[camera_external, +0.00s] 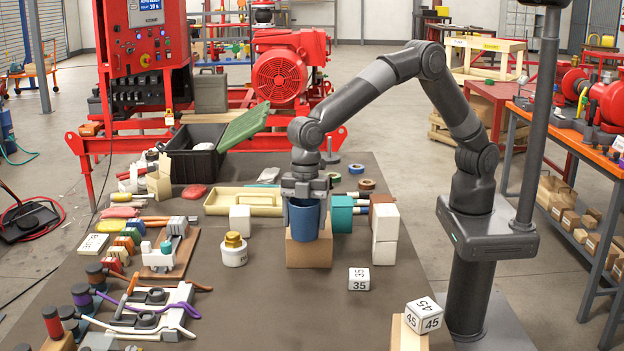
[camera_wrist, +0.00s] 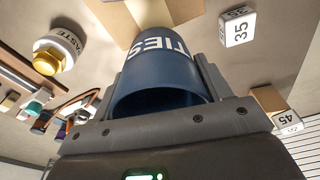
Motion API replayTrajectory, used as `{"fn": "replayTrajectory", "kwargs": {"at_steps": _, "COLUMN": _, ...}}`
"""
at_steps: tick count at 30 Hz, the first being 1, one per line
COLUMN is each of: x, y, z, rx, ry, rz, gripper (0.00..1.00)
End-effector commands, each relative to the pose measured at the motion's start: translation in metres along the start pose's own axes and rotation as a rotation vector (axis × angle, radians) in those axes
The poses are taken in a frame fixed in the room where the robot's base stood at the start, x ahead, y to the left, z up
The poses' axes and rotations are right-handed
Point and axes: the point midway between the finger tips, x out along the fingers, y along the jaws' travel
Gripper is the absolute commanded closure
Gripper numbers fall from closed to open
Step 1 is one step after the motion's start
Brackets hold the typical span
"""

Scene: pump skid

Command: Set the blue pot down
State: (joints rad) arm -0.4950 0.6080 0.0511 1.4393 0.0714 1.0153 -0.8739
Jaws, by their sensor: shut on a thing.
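The blue pot (camera_external: 304,222) hangs below my gripper (camera_external: 304,194), near the middle of the table (camera_external: 290,310). My gripper is shut on it near the rim, with a finger on each side. In the wrist view the blue pot (camera_wrist: 160,85) fills the space between the fingers and shows large white letters, inverted. A light brown block (camera_external: 309,253) stands at the pot's lower end and is partly covered by it. I cannot tell whether the pot touches the block or is only in front of it.
A white jar with a yellow lid (camera_external: 233,250) stands left of the block. White blocks (camera_external: 384,235) and a teal container (camera_external: 342,214) stand right. A cube marked 35 (camera_external: 359,279) lies front right. The table's front middle is clear.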

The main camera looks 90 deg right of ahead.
Motion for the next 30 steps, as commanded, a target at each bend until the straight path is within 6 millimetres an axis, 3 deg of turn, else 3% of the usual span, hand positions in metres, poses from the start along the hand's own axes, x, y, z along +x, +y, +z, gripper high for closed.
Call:
{"fn": "replayTrajectory", "kwargs": {"at_steps": 9, "x": 0.050, "y": -0.022, "z": -0.062, "rx": -0.005, "ry": -0.001, "rz": 0.000, "gripper": 0.63}}
{"fn": "replayTrajectory", "kwargs": {"at_steps": 15, "x": 0.071, "y": -0.030, "z": -0.089, "rx": -0.002, "ry": 0.001, "rz": 0.001, "gripper": 0.63}}
{"fn": "replayTrajectory", "kwargs": {"at_steps": 21, "x": 0.081, "y": -0.032, "z": -0.094, "rx": 0.000, "ry": 0.000, "rz": 0.001, "gripper": 0.63}}
{"fn": "replayTrajectory", "kwargs": {"at_steps": 30, "x": 0.116, "y": -0.033, "z": -0.089, "rx": -0.001, "ry": 0.001, "rz": 0.001, "gripper": 0.63}}
